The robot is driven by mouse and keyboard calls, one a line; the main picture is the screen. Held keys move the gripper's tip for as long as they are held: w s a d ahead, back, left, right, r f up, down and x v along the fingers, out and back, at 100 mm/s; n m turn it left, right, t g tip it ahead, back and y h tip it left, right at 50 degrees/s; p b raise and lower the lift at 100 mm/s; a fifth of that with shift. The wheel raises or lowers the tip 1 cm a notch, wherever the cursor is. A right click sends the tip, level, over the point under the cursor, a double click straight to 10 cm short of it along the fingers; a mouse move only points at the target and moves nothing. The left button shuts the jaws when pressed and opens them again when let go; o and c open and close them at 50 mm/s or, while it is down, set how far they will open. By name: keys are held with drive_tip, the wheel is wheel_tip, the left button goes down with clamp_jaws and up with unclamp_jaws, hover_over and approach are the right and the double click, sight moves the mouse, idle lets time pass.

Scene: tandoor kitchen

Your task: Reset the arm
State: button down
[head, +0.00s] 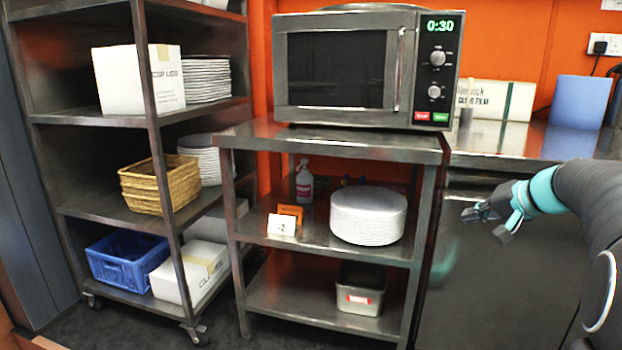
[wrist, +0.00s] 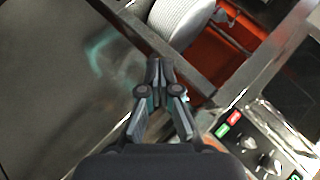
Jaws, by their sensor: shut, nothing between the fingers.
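My gripper (head: 487,223) is at the right of the head view, held in the air in front of the steel counter front, right of the microwave stand. In the wrist view my gripper (wrist: 158,68) has its fingertips together with nothing between them. My arm comes in from the right edge of the head view. The microwave (head: 345,70) stands on the steel stand (head: 330,142), its door closed and its display reading 0:30.
The stand holds a plate stack (head: 368,216), a spray bottle (head: 304,184) and a steel container (head: 360,290). A wheeled rack (head: 95,205) at left holds boxes, baskets and plates. A blue box (head: 580,102) and a cling film box (head: 496,100) sit on the counter.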

drive_tip(key=s+a+f+n+g+h+p, duration=0.1)
drive_tip(key=s+a+f+n, duration=0.1)
drive_tip(key=s+a, duration=0.4)
drive_tip(key=s+a+f+n+g+h+p, duration=0.1)
drive_tip(key=s+a+f, duration=0.3)
drive_tip(key=s, duration=1)
drive_tip(key=s+a+f+n+g+h, duration=0.1)
drive_tip(key=s+a+f+n+h, duration=0.1)
drive_tip(key=s+a, duration=0.7)
drive_tip(key=shift+s+a+f+n+g+h+p, duration=0.35)
drive_tip(key=shift+s+f+n, duration=0.25)
drive_tip(key=shift+s+n, duration=0.3)
drive_tip(key=shift+d, duration=0.1)
